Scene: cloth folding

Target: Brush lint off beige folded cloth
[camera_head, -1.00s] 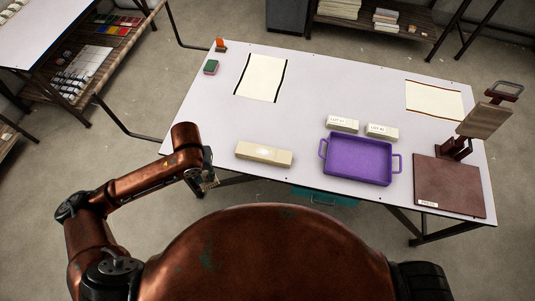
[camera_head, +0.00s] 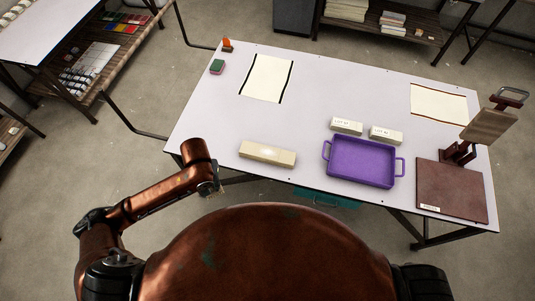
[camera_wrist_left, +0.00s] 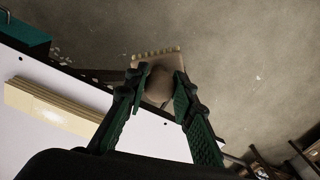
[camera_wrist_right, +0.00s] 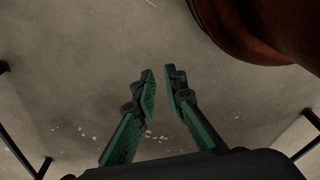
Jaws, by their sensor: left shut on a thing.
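The beige folded cloth (camera_head: 267,154) lies flat as a long narrow bundle near the table's front edge, with a pale patch on top. It also shows at the left of the left wrist view (camera_wrist_left: 50,108). My left gripper (camera_head: 216,188) is off the table's front edge, left of the cloth and apart from it. In the left wrist view its fingers (camera_wrist_left: 162,88) are shut on a light brown brush (camera_wrist_left: 157,66) with a row of bristle tufts at its far end. My right gripper (camera_wrist_right: 160,72) is empty over the floor, its fingertips a little apart.
A purple tray (camera_head: 360,163) stands right of the cloth, with two white labelled boxes (camera_head: 347,126) behind it. A brown press (camera_head: 452,190) is at the right end. Two flat cloths (camera_head: 267,78) lie farther back. The table's left middle is clear.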

